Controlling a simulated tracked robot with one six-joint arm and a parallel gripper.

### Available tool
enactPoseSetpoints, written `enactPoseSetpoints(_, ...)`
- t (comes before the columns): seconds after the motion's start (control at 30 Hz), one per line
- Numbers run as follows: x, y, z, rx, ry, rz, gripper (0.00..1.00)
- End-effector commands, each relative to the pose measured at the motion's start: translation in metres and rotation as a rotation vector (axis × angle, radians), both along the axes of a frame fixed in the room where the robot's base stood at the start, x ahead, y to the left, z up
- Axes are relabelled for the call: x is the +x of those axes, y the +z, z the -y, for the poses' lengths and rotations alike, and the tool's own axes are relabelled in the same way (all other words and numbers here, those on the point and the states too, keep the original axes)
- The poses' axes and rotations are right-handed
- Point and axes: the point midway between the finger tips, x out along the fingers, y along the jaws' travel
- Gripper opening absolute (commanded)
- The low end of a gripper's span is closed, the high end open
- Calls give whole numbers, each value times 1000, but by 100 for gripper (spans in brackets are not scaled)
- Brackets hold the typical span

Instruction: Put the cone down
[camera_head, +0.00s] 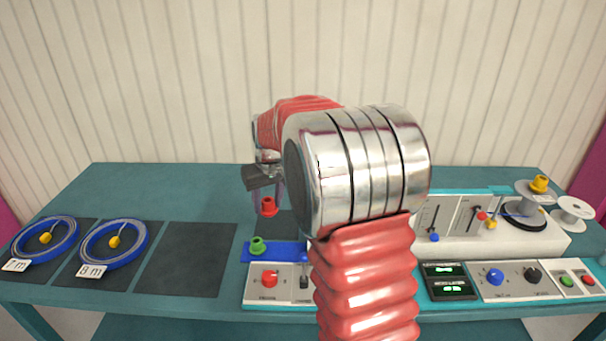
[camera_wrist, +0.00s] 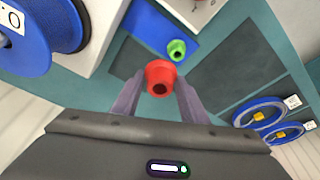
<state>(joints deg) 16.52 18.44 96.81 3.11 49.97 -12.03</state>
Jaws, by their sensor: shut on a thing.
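A red cone (camera_wrist: 160,78) is between the two fingertips of my gripper (camera_wrist: 159,90) in the wrist view, with its small dark hole facing the camera. In the head view the same red cone (camera_head: 268,207) hangs below my gripper (camera_head: 267,192), which is shut on it. It appears to be held above the table, behind the blue mat (camera_head: 285,252). A green cone (camera_head: 258,246) stands on the left part of that mat; it also shows in the wrist view (camera_wrist: 176,49). A yellow cone (camera_head: 539,184) sits on top of a reel at the right.
Two blue cable coils (camera_head: 45,240) with tags lie on dark pads at the left. A third dark pad (camera_head: 186,260) is bare. Control panels (camera_head: 495,277) and a white machine (camera_head: 530,240) with reels fill the right. My arm hides the middle of the table.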

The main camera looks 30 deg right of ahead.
Motion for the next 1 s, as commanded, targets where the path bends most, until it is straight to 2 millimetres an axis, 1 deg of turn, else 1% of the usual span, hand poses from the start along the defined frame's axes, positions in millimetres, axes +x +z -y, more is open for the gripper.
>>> enactPoseSetpoints(0.03,-1,-12,-23,1,19,-4,17)
enactPoseSetpoints(0.2,-11,-48,-88,0,59,0,17)
enactPoseSetpoints(0.3,-21,-66,-121,2,81,3,17)
enactPoseSetpoints(0.4,-30,-80,-145,2,98,6,17)
enactPoseSetpoints(0.5,-36,-88,-159,3,108,8,17)
enactPoseSetpoints(0.6,-38,-91,-164,4,109,10,17)
enactPoseSetpoints(1.0,-38,-91,-163,4,108,10,17)
